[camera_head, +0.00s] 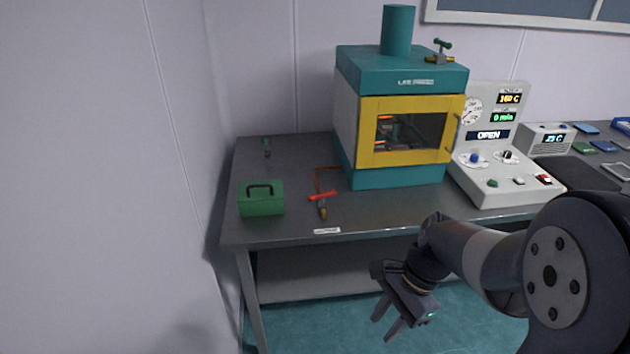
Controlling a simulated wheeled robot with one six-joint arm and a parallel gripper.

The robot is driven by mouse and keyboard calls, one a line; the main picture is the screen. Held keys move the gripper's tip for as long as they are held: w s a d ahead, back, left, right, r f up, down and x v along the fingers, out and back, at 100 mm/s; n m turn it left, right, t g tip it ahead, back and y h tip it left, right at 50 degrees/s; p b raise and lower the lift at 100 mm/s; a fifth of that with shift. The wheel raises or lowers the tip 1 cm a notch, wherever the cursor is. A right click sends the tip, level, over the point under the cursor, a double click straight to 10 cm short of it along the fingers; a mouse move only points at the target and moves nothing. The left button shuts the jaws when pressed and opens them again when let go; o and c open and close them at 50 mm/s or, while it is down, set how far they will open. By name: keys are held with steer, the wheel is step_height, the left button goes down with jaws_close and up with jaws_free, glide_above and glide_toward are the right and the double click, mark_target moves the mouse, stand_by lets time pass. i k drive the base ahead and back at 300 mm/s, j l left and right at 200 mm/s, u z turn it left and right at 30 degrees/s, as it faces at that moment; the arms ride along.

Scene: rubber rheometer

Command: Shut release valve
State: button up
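Two valve-like fittings show, and I cannot tell by sight which is the release valve. One has a red lever (322,195) over a small brass-coloured body (323,211), near the table's front edge, with a thin red line running from it toward the oven. The other is a brass valve with a green handle (442,45) on top of the teal oven (400,178). My gripper (385,328) hangs below and in front of the table edge, pointing down, its two fingers apart and empty. It touches neither fitting.
A green box with a black handle (262,204) sits left of the red lever. The oven has a yellow-framed windowed door (370,145). A control console (512,190) reading "OPEN" stands to its right. The grey table's (280,172) left side is mostly clear. A wall borders the left.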

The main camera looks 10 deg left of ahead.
mark_target(311, 198)
steer(key=i+j, duration=0.2)
steer(key=i, duration=0.2)
steer(key=i+j, duration=0.2)
steer(key=i, duration=0.2)
steer(key=i+j, duration=0.2)
steer(key=i, duration=0.2)
steer(key=i+j, duration=0.2)
steer(key=i, duration=0.2)
